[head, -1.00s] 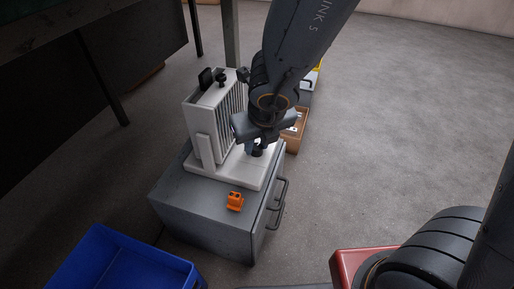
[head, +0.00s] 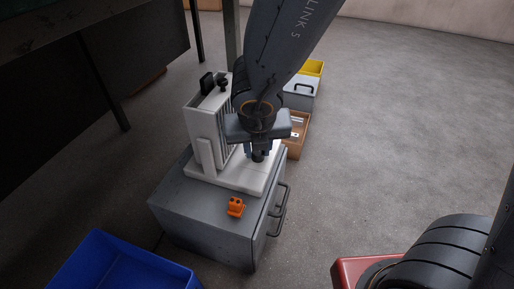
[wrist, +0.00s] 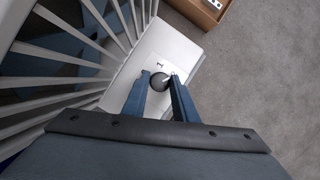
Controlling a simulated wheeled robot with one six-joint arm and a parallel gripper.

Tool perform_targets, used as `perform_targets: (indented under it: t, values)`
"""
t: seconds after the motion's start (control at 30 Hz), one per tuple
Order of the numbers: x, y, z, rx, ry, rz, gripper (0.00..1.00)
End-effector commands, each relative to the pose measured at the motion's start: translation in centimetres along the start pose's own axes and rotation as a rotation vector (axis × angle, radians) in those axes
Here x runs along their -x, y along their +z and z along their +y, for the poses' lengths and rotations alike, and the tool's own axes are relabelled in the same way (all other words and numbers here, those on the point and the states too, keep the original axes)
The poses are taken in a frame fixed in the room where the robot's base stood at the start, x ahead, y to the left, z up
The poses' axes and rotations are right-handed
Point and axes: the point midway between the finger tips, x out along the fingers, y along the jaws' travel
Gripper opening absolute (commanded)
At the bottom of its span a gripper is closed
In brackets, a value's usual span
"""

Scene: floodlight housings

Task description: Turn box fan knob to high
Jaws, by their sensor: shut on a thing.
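The white box fan (head: 203,125) stands upright on a grey cabinet, with its slatted grille facing right. A dark round knob (wrist: 158,82) sits on the fan's flat white base (wrist: 186,48). My gripper (wrist: 160,79) is shut on the knob, one blue finger on each side of it, pointing down. In the head view my gripper (head: 259,150) hides most of the knob and part of the grille. A small dark mark shows on the base just beyond the knob in the wrist view; I cannot read the setting.
The grey cabinet (head: 190,212) has handles on its right side. An orange part (head: 235,207) lies on its top. A blue bin (head: 120,265) is at front left. A brown box (head: 297,135), a grey case (head: 302,92) and a yellow box (head: 313,67) stand behind.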

Motion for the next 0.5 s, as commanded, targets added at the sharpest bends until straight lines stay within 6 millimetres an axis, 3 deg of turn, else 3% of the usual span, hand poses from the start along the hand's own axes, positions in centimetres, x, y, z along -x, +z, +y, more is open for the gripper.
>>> perform_targets:
  t: [0.03,0.07,0.17,0.5]
  values:
    - [0.05,0.23,0.08,0.000,0.002,-0.004,0.03]
    - [0.05,0.23,0.08,0.000,0.002,-0.004,0.27]
    - [0.04,0.18,0.06,0.000,0.001,-0.003,0.44]
    - [0.08,0.06,0.02,0.001,0.001,-0.001,0.44]
